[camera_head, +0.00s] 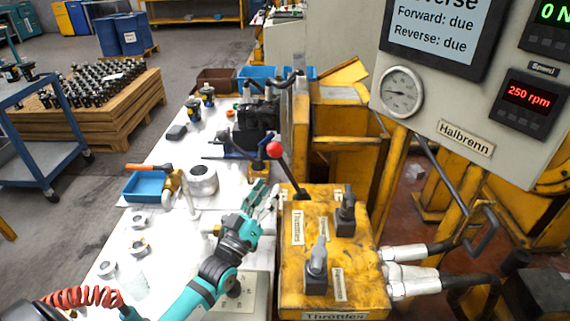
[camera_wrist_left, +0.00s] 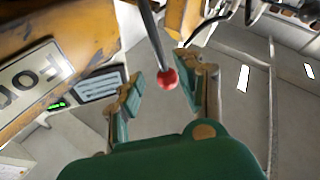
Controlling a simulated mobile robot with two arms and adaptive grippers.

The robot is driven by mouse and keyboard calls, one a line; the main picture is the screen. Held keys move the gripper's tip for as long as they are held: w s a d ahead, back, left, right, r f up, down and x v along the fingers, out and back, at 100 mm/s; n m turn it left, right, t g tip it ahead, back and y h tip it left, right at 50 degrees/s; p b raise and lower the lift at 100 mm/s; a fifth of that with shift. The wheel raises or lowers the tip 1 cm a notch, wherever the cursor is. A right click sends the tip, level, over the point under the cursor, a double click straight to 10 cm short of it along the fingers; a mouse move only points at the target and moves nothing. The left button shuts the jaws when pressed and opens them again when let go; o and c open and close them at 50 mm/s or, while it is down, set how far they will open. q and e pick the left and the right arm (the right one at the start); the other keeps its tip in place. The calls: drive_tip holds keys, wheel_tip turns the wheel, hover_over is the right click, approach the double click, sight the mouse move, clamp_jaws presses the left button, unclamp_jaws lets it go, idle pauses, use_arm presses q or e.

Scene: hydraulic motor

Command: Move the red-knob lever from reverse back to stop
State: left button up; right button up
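The lever (camera_head: 287,172) rises from the yellow valve block (camera_head: 316,264) and leans to the upper left in the head view. Its red knob (camera_head: 274,150) is at the top. My left gripper (camera_head: 266,194) is just below and left of the knob in the head view. In the left wrist view, the open fingers (camera_wrist_left: 160,76) have the red knob (camera_wrist_left: 167,79) showing in the gap between their tips. The knob appears clear of both fingers; its depth relative to the tips is hard to judge. My right gripper is not in view.
Two other grey-handled levers (camera_head: 316,262) (camera_head: 345,212) stand on the block, with hoses (camera_head: 415,252) at its right. A panel (camera_head: 465,110) above reads "Reverse" and 250 rpm. The white bench (camera_head: 160,235) holds a blue tray (camera_head: 146,186) and metal parts.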

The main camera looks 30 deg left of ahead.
sight(284, 165)
use_arm(q)
drive_tip(key=x, duration=0.4)
drive_tip(key=shift+r, duration=0.15)
drive_tip(key=x, duration=0.3)
drive_tip(key=shift+w+p, duration=0.35)
drive_tip(key=shift+w, duration=0.05)
drive_tip(key=shift+w+d+r, duration=0.1)
drive_tip(key=shift+w+r, duration=0.05)
drive_tip(key=shift+w, duration=0.3)
drive_tip(key=shift+c, duration=0.6)
drive_tip(key=c, duration=0.5)
clamp_jaws()
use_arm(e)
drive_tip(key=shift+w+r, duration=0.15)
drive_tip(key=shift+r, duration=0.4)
use_arm(q)
drive_tip(key=shift+w, duration=0.1)
